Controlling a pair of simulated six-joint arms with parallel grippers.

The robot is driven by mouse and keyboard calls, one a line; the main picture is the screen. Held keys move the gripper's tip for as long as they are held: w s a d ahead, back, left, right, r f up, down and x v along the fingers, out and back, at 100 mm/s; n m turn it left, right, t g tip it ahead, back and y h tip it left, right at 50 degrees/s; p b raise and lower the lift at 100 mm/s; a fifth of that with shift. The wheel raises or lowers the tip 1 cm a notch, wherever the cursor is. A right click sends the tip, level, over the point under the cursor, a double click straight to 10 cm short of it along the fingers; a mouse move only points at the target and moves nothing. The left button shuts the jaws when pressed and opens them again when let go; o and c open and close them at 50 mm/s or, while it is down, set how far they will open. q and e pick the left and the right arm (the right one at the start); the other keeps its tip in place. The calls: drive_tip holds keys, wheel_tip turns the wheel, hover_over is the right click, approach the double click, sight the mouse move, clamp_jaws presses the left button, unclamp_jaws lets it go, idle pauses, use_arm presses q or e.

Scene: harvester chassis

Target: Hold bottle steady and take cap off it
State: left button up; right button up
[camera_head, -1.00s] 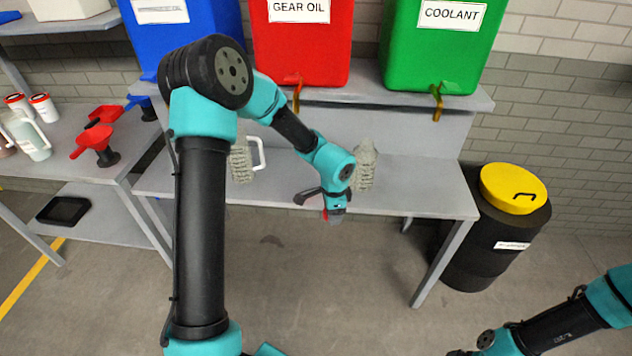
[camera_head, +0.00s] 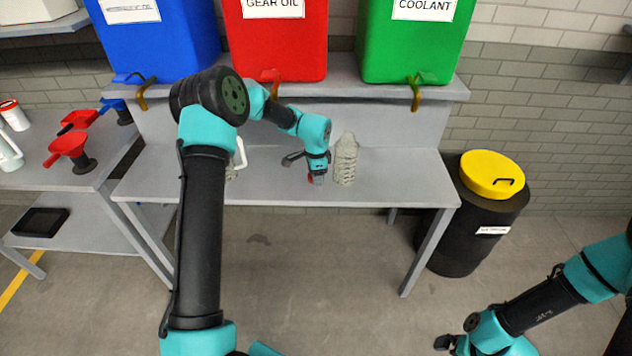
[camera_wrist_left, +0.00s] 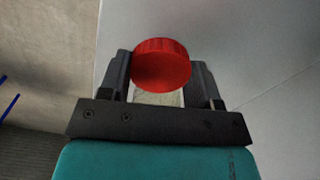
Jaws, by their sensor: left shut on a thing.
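A grey-green ribbed bottle (camera_head: 345,160) stands upright on the grey table (camera_head: 400,178), just right of my left gripper (camera_head: 317,180). No cap shows clearly on its top. My left gripper is shut on a red cap (camera_wrist_left: 162,64). The wrist view shows the cap between the two dark fingers, with a pale textured patch below it that I cannot identify.
A white-handled container (camera_head: 238,158) is partly hidden behind my left arm. Blue, red (camera_head: 275,45) and green (camera_head: 415,45) tanks with taps sit on the shelf above. A black drum with a yellow lid (camera_head: 492,175) stands at right. A side table (camera_head: 75,178) holds funnels.

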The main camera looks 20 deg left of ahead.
use_arm(q)
drive_tip(key=shift+f, duration=1.7)
drive_tip(key=shift+f, duration=0.15)
drive_tip(key=o, duration=1)
drive_tip(key=shift+r, duration=2.15)
drive_tip(key=shift+s, duration=0.1)
